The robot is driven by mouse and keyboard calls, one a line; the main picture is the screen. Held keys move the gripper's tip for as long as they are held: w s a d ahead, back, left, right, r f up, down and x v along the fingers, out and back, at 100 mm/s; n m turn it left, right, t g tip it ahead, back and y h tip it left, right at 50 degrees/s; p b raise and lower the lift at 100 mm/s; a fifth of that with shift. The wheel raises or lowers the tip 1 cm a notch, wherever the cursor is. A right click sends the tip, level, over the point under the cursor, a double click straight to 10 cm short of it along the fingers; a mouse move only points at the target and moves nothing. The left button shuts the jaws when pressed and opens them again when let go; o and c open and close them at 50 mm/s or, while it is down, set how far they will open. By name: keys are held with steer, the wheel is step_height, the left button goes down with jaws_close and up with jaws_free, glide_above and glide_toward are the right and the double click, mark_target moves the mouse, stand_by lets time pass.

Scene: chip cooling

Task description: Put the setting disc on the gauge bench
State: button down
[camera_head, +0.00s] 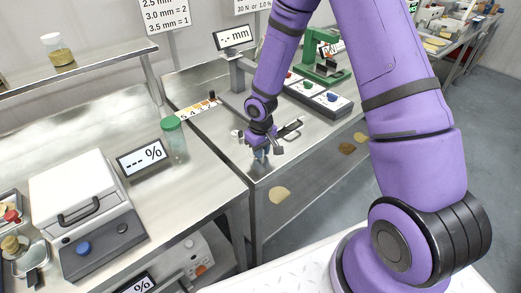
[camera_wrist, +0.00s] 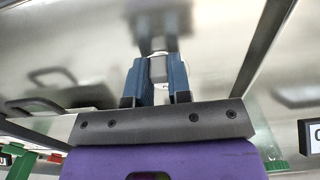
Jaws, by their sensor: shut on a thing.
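My gripper (camera_head: 262,153) is low over the front part of the steel gauge bench (camera_head: 218,142). In the wrist view, its two blue fingers (camera_wrist: 157,78) are shut on a small grey piece with a pale rim, likely the setting disc (camera_wrist: 157,68). The fingers hide most of it. In the head view the disc is too small to make out at the fingertips. I cannot tell whether it touches the bench top. The bench carries a display reading "-.- mm" (camera_head: 233,37).
A dark-handled tool (camera_head: 290,130) lies close by my gripper. A green-lidded jar (camera_head: 174,140) stands left. Tan patches (camera_head: 279,195) show at the front.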

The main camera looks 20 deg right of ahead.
steer(key=c, duration=1.1)
jaws_free()
steer(key=shift+o, duration=0.2)
steer(key=s+d+r+m+t+h, duration=0.1)
steer(key=s+r, duration=0.1)
steer(key=r, duration=1)
steer(key=s+d+r, duration=0.2)
steer(key=r, duration=1)
steer(key=s+d+r+m+t, duration=0.1)
steer(key=s+r+t, duration=0.1)
steer(key=s+r, duration=0.6)
steer(key=s+d+r+m+t+y, duration=0.1)
steer(key=s+d+r+t, duration=0.1)
steer(key=s+r, duration=0.6)
steer(key=s, duration=0.7)
steer(key=shift+r+m, duration=0.3)
steer(key=shift+r, duration=0.1)
steer(key=shift+s, duration=0.1)
